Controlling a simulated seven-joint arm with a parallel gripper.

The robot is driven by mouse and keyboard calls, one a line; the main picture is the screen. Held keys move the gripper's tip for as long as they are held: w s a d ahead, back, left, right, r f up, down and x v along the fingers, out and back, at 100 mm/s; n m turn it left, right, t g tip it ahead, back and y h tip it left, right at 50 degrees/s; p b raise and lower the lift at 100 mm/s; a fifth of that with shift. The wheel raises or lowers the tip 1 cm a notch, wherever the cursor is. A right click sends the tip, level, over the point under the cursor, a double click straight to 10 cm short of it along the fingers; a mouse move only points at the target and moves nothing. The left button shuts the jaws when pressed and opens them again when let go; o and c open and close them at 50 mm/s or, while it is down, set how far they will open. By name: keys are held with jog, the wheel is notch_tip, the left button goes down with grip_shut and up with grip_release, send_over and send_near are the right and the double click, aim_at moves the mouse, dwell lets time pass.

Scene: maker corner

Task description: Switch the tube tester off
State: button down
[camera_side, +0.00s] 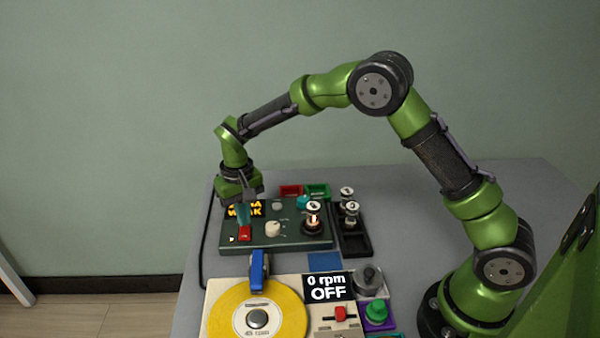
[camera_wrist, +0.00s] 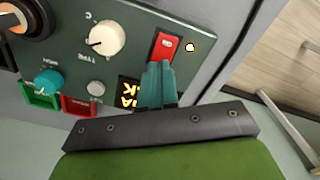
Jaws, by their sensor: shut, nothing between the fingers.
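The tube tester (camera_side: 290,236) is a dark green panel on the grey table, and its panel fills much of the wrist view (camera_wrist: 130,65). Its red rocker switch (camera_side: 245,233) is at the front left, also in the wrist view (camera_wrist: 165,45). A small lamp (camera_wrist: 190,47) beside the switch glows. The amber display (camera_side: 243,209) is lit and reads WEAK, partly hidden by my gripper. A tube (camera_side: 313,216) in the tester's socket glows orange.
A cream knob (camera_side: 273,228) sits right of the switch. Red (camera_side: 290,190) and green (camera_side: 318,190) bins stand behind the tester. A black tray (camera_side: 355,242) with tubes is at its right. A turntable with a yellow disc (camera_side: 285,313) and blue arm (camera_side: 259,270) is in front.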

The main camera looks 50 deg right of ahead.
aim_at(249, 231)
jog(key=shift+f, duration=0.95)
dwell(0.5)
jog(key=shift+r, duration=3.55)
jog(key=shift+s+f, duration=0.15)
jog(key=shift+f, duration=0.2)
jog(key=shift+s+f, duration=0.25)
jog(key=shift+s, duration=0.35)
jog(key=s+d+r+t, duration=0.2)
jog(key=s+r, duration=0.3)
jog(key=s, duration=0.3)
jog(key=s+d+r+t+y, duration=0.1)
jog(key=s+d+r+t, duration=0.1)
jog(key=s+r, duration=0.3)
jog(key=s+d+r+m+t+y, duration=0.1)
jog(key=s+r, duration=0.4)
jog(key=s, duration=0.5)
jog(key=shift+s+d+t, duration=0.4)
jog(key=shift+d+t, duration=0.3)
jog(key=shift+t, duration=0.4)
